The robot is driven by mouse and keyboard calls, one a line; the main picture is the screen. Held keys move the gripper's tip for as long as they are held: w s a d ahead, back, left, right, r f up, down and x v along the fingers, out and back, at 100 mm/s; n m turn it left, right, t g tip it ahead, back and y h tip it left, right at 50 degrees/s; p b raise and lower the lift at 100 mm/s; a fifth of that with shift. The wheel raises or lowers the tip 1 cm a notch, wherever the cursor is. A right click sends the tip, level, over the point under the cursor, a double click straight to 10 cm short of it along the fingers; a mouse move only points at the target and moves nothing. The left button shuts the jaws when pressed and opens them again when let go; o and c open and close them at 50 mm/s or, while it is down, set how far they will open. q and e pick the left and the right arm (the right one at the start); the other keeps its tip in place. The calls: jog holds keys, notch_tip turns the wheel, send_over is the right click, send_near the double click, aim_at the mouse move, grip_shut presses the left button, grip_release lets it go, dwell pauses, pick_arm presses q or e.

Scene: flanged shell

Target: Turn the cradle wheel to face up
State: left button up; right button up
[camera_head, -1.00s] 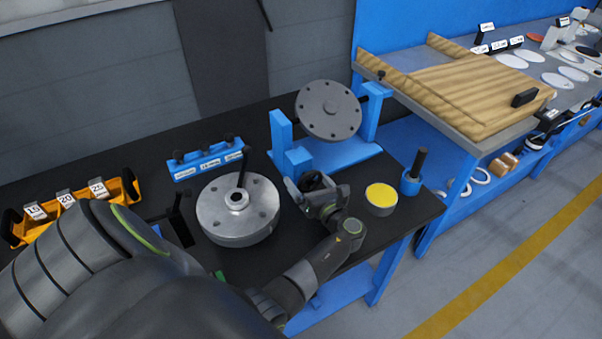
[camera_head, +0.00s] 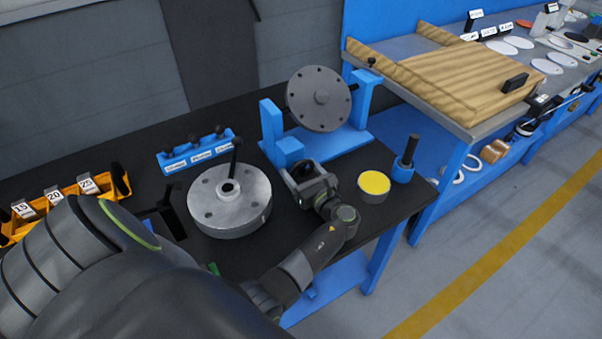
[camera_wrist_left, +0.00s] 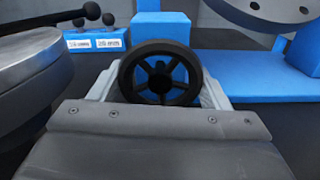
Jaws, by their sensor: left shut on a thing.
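A grey round flange (camera_head: 319,99) with a ring of holes hangs tilted in the blue cradle (camera_head: 271,122), its face slanting towards me. Its lower edge shows at the top right of the left wrist view (camera_wrist_left: 275,10). My left gripper (camera_head: 306,178) is at the cradle's front, beside a blue block. It is shut on a black spoked handwheel (camera_wrist_left: 160,72), which stands upright between the fingers in the left wrist view. In the head view the gripper partly hides the handwheel. My right gripper is not in view.
A thick metal disc (camera_head: 230,202) with an upright handle stands close left of the gripper. A yellow-topped round tin (camera_head: 373,187) and a blue holder (camera_head: 404,168) stand right. Orange bins (camera_head: 70,203) are at the left. The dark bench's front edge is near my arm.

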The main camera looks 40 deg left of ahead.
pick_arm(q)
jog(key=shift+f+n+b, duration=0.15)
jog(key=shift+n+b, duration=0.35)
jog(key=shift+n, duration=1.2)
jog(key=shift+w, duration=0.1)
jog(key=o, duration=1)
